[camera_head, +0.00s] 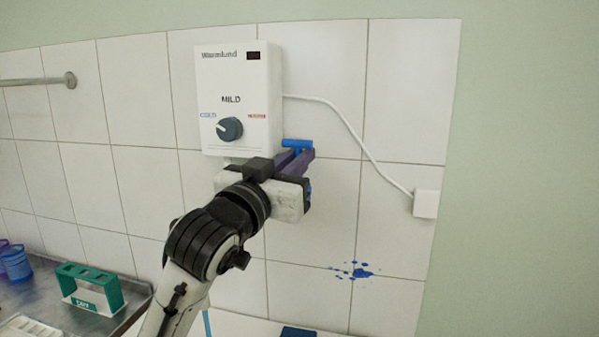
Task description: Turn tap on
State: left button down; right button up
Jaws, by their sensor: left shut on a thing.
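A white water heater box (236,88) hangs on the tiled wall, marked "MILD", with a dark round knob (229,129) on its lower front. A blue tap handle (298,143) shows just below and right of the box. My left gripper (298,160) reaches up from below with its purple fingers at the blue handle, and it is shut on it. The gripper and wrist hide the rest of the tap and its spout. My right gripper is not in view.
A white cable runs from the heater to a wall box (426,204). A rail (36,81) is at upper left. Blue paint (360,272) spots the tiles.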

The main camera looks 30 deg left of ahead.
pick_arm(q)
jog(key=shift+s+d+f+t+b, duration=0.15)
jog(key=shift+s+t+b, duration=0.35)
jog(key=shift+t+b, duration=0.5)
jog(key=c, duration=1.8)
grip_release()
jog(key=shift+c, duration=0.2)
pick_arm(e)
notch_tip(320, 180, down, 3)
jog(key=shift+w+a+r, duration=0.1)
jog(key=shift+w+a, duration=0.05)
pick_arm(q)
jog(key=b+v, duration=1)
jog(key=b, duration=0.4)
jog(key=shift+s, duration=0.15)
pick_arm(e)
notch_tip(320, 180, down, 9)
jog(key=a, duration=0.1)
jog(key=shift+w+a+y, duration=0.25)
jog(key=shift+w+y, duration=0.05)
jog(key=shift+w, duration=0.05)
